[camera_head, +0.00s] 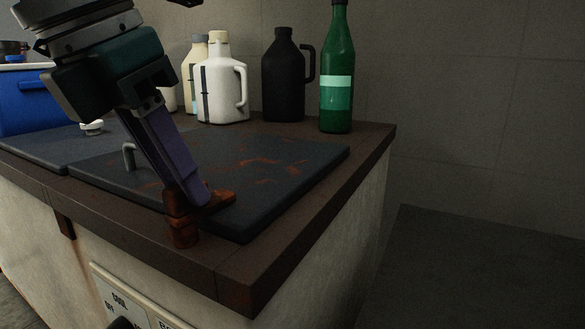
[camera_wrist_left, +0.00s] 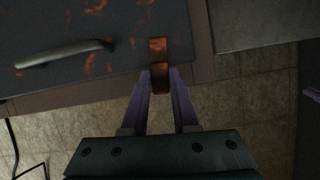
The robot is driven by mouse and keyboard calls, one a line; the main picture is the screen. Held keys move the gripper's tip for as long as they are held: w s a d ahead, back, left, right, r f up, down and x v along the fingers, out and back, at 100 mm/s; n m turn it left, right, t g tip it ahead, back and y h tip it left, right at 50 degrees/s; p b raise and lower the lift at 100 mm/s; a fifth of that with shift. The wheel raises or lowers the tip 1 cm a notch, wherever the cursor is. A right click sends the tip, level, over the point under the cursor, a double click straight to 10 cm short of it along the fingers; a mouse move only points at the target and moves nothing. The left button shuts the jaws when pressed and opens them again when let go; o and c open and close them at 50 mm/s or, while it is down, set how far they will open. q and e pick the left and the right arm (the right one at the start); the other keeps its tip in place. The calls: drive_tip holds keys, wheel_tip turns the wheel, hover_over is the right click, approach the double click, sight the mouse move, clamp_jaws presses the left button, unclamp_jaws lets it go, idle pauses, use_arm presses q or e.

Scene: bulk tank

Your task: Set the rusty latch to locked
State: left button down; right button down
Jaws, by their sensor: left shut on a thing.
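The rusty latch (camera_head: 182,222) is an orange-brown metal piece at the front edge of a dark, rust-stained hatch lid (camera_head: 262,172). Part of it lies over the lid and part hangs at the rim. My left gripper (camera_head: 197,200) reaches down to it from above and is shut on it. In the left wrist view the latch (camera_wrist_left: 158,50) sits between the fingertips of the left gripper (camera_wrist_left: 160,80). The fingers hide part of the latch in the head view. My right gripper does not show clearly in either view.
A green bottle (camera_head: 337,85), a black jug (camera_head: 284,78) and a white jug (camera_head: 221,85) stand behind the lid. A blue box (camera_head: 28,100) is at the left. The lid has a grey handle (camera_wrist_left: 62,53). A labelled panel (camera_head: 125,300) is on the tank's front.

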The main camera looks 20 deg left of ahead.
use_arm(q)
drive_tip(key=shift+n, duration=0.4)
drive_tip(key=c, duration=0.7)
unclamp_jaws()
drive_tip(key=p+v, duration=0.6)
drive_tip(key=v, duration=0.4)
drive_tip(key=shift+d, duration=0.1)
